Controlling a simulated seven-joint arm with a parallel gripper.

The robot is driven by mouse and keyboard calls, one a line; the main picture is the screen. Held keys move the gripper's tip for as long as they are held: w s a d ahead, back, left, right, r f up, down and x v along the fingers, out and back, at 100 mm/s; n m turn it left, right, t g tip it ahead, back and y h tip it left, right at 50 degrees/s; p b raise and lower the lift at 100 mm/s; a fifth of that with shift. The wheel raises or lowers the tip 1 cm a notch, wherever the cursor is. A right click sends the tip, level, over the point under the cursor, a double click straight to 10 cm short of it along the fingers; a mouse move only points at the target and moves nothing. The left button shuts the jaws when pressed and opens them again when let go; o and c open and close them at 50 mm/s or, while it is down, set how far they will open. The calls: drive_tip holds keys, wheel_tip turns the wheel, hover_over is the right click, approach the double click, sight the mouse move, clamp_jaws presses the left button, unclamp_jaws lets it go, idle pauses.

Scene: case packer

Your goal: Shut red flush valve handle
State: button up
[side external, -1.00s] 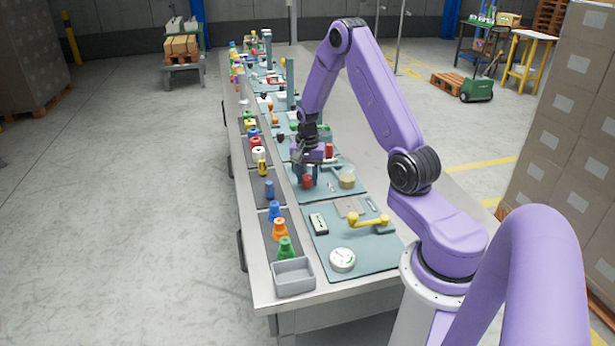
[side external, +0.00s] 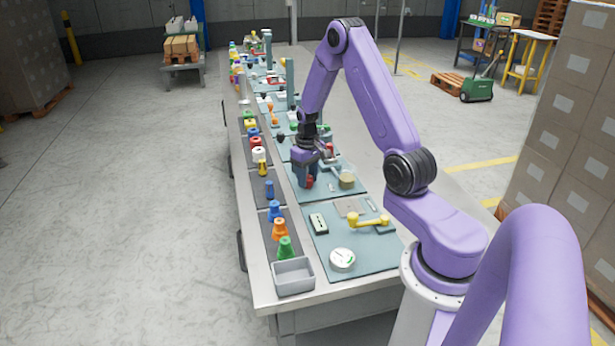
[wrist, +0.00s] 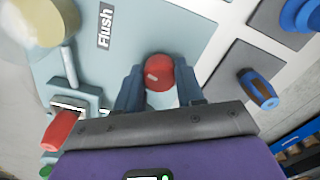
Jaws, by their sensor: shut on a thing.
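The red flush valve handle shows as a round red knob (wrist: 159,72) in the wrist view, beside a panel label reading "Flush" (wrist: 105,26). My gripper (wrist: 159,88) is shut on it, with one blue-grey finger on each side. In the side external view my gripper (side external: 308,180) is low over the teal panel (side external: 335,192), and a bit of the red handle (side external: 309,183) shows at the fingertips. The valve body under the knob is hidden.
A second red handle (wrist: 61,130) on a clamp is close to my gripper at left in the wrist view. A tan round cup (side external: 347,181) stands right of the gripper. Blue bottles, a yellow lever (side external: 368,220) and a grey bin (side external: 293,276) are nearer on the bench.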

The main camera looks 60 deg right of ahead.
drive_tip(key=shift+n, duration=1.6)
drive_tip(key=o, duration=1)
drive_tip(key=shift+o, duration=0.2)
wheel_tip(320, 180, up, 18)
drive_tip(key=shift+f, duration=0.25)
